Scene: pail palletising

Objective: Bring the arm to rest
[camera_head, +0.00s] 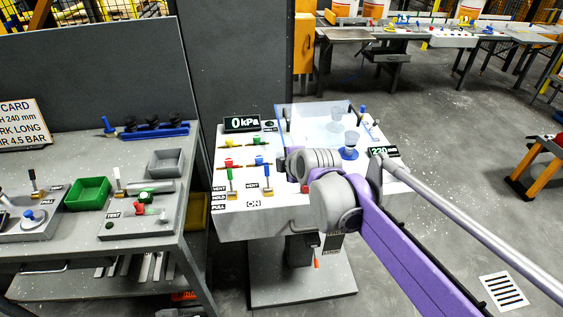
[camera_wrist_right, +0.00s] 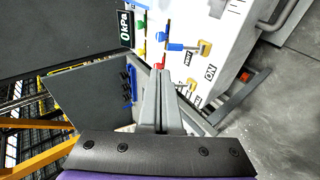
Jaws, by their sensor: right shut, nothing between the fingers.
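My right arm (camera_head: 390,240), purple and grey, comes in from the lower right in the head view and reaches over a white console (camera_head: 240,218). Its grey wrist is above the console's right part, and its fingers are hard to make out there. In the right wrist view my right gripper (camera_wrist_right: 163,73) is shut and empty. Its two grey fingers lie side by side. Their tips appear close to a red valve handle (camera_wrist_right: 160,66) of the console; I cannot tell whether they touch. My left gripper is not in view.
The console has a 0 kPa display (camera_head: 242,123), valves with coloured handles and a clear box (camera_head: 315,115). A grey bench (camera_head: 160,240) with a green bin (camera_head: 88,193) stands at left. Further tables (camera_head: 395,38) stand at the back.

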